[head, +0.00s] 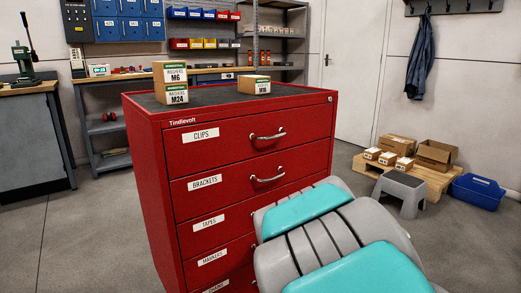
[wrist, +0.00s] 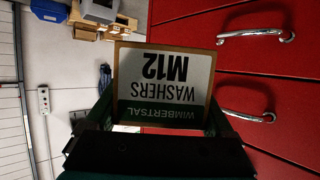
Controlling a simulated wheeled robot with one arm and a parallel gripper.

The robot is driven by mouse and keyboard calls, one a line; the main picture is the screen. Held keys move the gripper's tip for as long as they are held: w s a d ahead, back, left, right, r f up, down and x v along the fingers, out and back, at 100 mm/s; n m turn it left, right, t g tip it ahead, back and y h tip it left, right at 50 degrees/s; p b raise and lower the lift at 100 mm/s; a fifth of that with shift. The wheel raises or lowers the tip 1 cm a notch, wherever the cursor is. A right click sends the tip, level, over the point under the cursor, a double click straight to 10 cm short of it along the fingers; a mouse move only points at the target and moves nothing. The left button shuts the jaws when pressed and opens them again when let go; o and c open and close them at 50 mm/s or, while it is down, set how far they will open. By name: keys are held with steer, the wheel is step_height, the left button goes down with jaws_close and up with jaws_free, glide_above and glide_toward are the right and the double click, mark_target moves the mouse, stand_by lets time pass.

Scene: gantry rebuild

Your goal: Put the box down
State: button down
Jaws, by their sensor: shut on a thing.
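In the wrist view my gripper (wrist: 162,108) is shut on a cardboard box (wrist: 165,75) with a white and green label reading WIMBERTSAL WASHERS M12. The label appears upside down in that view. Red drawer fronts with metal handles show behind the box. In the head view neither the gripper nor the held box shows; only my teal and grey arm is seen at the lower right. On the red drawer cabinet's dark top (head: 219,92), the M6 box (head: 170,72) sits on the M24 box (head: 172,94) at the left. Another washer box (head: 254,86) stands right of them, its number unclear.
The cabinet top has bare room between and around the boxes. On the right floor stand a grey step stool (head: 399,192), a wooden pallet (head: 430,176) with cartons and a blue bin (head: 487,194). A workbench (head: 30,140) is at the left. Shelves line the back.

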steer(key=shift+w+a+f+m+h, duration=0.1)
steer(key=shift+f+m+h, duration=0.1)
steer(key=shift+f, duration=0.4)
steer(key=shift+w+a+f+m+h, duration=0.1)
steer(key=shift+f+h, duration=0.1)
steer(key=shift+f, duration=0.35)
steer(key=shift+a+r, duration=0.1)
steer(key=shift+r, duration=0.05)
steer(key=shift+w+a+r, duration=0.2)
